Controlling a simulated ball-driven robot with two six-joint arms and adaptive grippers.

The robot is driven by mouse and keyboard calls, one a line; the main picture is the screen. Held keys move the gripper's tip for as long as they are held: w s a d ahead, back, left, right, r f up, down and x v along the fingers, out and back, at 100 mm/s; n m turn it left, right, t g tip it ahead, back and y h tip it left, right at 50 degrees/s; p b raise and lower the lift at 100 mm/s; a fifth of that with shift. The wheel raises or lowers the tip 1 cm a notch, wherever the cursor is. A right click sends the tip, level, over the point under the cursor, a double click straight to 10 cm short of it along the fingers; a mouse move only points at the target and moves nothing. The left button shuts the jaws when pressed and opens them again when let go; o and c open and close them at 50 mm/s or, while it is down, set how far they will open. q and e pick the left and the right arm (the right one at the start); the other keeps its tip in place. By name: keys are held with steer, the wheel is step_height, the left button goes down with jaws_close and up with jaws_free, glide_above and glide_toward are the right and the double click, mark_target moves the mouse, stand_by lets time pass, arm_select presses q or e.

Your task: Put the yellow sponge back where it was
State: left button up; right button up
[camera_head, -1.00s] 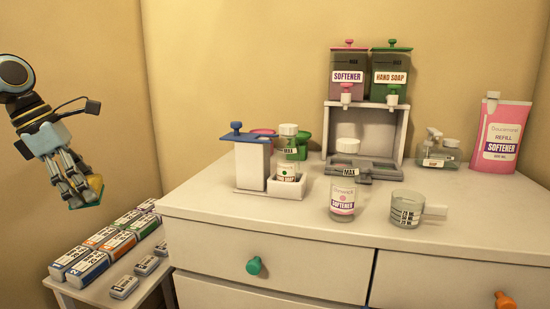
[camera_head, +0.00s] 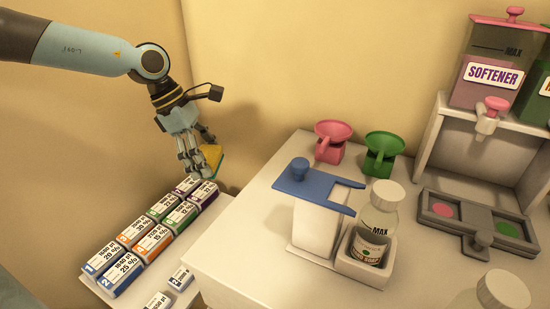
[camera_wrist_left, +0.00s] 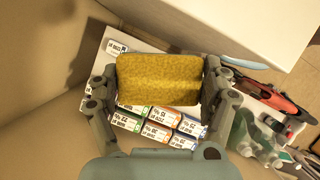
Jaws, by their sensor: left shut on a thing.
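The yellow sponge (camera_wrist_left: 160,80) is held between the fingers of my left gripper in the left wrist view. In the head view, the sponge (camera_head: 212,158) shows as a small yellow and green piece at the fingertips of my left gripper (camera_head: 203,165). The gripper is shut on it and points down. It appears above or just behind the far end of the rows of labelled boxes (camera_head: 150,235) on the low side table (camera_head: 215,240). The exact gap below the sponge cannot be told. My right gripper is not in view.
A white dresser (camera_head: 235,265) stands to the right of the low table. On it are a blue-topped stand (camera_head: 317,225), a hand soap bottle (camera_head: 375,228), a pink funnel (camera_head: 332,140) and a green funnel (camera_head: 382,150). Small grey pieces (camera_head: 180,278) lie at the table's front.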

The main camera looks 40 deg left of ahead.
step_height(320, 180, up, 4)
steer(key=p, duration=0.3)
arm_select(q)
steer(key=s, duration=0.4)
steer(key=shift+s+d+r+b, duration=0.2)
steer(key=shift+s+d+b, duration=0.2)
steer(key=w+d+b, duration=0.2)
steer(key=b, duration=0.1)
steer(key=w+d+b, duration=0.2)
steer(key=d, duration=0.1)
steer(key=w+d+b, duration=0.1)
steer(key=d+b, duration=0.1)
steer(key=b, duration=0.1)
steer(key=shift+w+d+f+b, duration=0.35)
steer(key=shift+w+f, duration=0.05)
steer(key=b, duration=0.1)
glide_above(280, 200)
steer(key=s+a, duration=0.1)
steer(key=a, duration=0.1)
steer(key=shift+s+r, duration=0.2)
steer(key=shift+r, duration=0.25)
steer(key=shift+w+d, duration=0.3)
steer(key=shift+d, duration=0.2)
step_height(280, 200, down, 4)
steer(key=shift+r, duration=0.25)
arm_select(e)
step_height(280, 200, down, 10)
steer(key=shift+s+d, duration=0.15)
